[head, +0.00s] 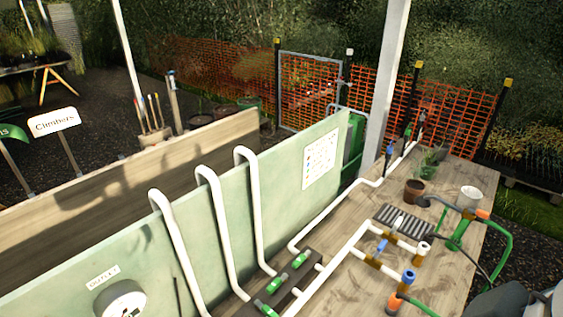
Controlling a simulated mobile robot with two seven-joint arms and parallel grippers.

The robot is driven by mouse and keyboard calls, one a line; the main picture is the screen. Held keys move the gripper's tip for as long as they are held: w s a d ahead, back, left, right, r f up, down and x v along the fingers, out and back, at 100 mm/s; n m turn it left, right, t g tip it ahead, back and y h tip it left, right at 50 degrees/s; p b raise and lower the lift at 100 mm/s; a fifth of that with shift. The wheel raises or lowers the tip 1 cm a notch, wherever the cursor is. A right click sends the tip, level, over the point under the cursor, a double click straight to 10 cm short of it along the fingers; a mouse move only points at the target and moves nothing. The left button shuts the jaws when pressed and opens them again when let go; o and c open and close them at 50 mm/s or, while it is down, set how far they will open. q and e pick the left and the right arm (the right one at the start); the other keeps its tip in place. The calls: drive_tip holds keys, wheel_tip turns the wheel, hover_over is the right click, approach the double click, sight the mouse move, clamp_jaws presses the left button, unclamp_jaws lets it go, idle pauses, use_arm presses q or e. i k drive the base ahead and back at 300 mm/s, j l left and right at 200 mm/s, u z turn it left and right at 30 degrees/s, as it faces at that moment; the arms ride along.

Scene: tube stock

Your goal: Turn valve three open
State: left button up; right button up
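Several green valve handles sit on a dark strip where white pipes come down to the wooden bench (340,277): one handle (300,260) farthest back, one (277,284) in the middle and one (265,308) nearest. White pipes (253,210) arch over the pale green panel (285,165) down to this strip. A blue handle (381,246) stands on the white pipework to the right. No valve numbers are legible, so I cannot tell which is valve three or whether it is open. Neither gripper shows.
A round gauge (120,301) under an "OUTLET" label (103,277) is on the panel. On the bench are a brown plant pot (414,190), a white pot (469,197), a dark grate (404,220) and a green hose (502,250). A white post (387,95) rises behind.

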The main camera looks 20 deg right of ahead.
sight(277, 283)
drive_tip(key=j+z, duration=0.1)
drive_tip(key=z, duration=0.6)
